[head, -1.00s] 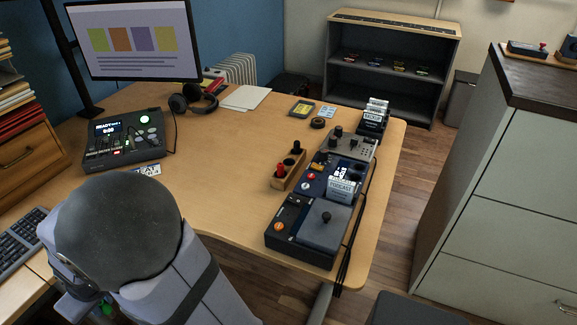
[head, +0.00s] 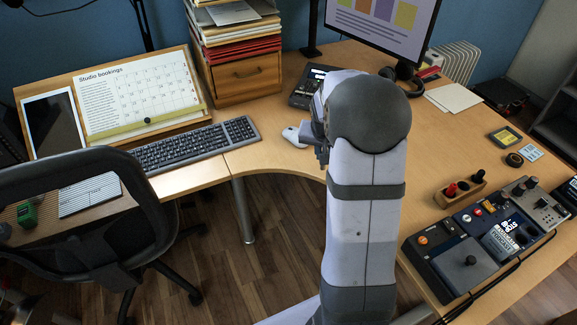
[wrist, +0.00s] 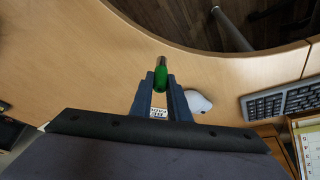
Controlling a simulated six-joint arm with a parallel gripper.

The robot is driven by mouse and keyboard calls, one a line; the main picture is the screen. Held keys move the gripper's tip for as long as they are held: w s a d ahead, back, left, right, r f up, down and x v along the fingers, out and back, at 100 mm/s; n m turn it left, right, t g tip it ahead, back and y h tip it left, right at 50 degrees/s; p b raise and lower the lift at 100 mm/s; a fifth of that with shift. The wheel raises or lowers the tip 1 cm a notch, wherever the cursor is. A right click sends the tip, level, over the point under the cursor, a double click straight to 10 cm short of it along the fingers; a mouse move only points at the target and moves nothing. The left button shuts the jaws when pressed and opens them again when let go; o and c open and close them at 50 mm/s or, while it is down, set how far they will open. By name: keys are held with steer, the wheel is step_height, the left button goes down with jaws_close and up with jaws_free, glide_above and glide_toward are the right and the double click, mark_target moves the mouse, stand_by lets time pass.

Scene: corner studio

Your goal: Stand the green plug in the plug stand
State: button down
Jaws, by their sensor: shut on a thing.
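The green plug (wrist: 160,78) is held between the two fingers of my gripper (wrist: 162,88) in the wrist view, its metal end sticking out past the fingertips over the desk. In the head view my gripper (head: 322,150) is mostly hidden by my arm, above the desk near the mouse, and the plug is not visible. The plug stand (head: 466,191) is a small wooden block on the right part of the desk, well apart from my gripper. A red plug (head: 451,189) and a black plug (head: 478,176) stand in it.
Effect pedals (head: 462,262) lie in front of the stand. A white mouse (head: 292,134) and a keyboard (head: 195,145) are left of my gripper. The mixer (head: 305,88) and monitor (head: 385,25) stand behind. Bare desk (head: 432,150) lies between my arm and the stand.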

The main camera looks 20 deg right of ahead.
steer(key=s+d+r+m+h+p, duration=0.1)
steer(key=s+d+m+p, duration=0.1)
steer(key=d, duration=0.4)
steer(key=s+d+r+m+p, duration=0.1)
steer(key=s+d+r, duration=0.1)
steer(key=d, duration=0.4)
steer(key=r+m+g+p, duration=0.2)
steer(key=m+g+p, duration=0.2)
steer(key=m+p, duration=0.4)
glide_above(466, 185)
steer(key=a, duration=0.1)
steer(key=shift+s+a+f+n+h+p, duration=0.1)
steer(key=shift+a+n+h+p, duration=0.1)
steer(key=shift+n+h+p, duration=0.2)
steer(key=shift+f, duration=0.15)
steer(key=shift+f+b, duration=1.7)
steer(key=shift+f, duration=0.9)
steer(key=shift+f+b, duration=0.65)
steer(key=shift+b, duration=0.05)
steer(key=c, duration=1.6)
jaws_free()
steer(key=shift+r, duration=0.1)
steer(key=shift+a, duration=0.1)
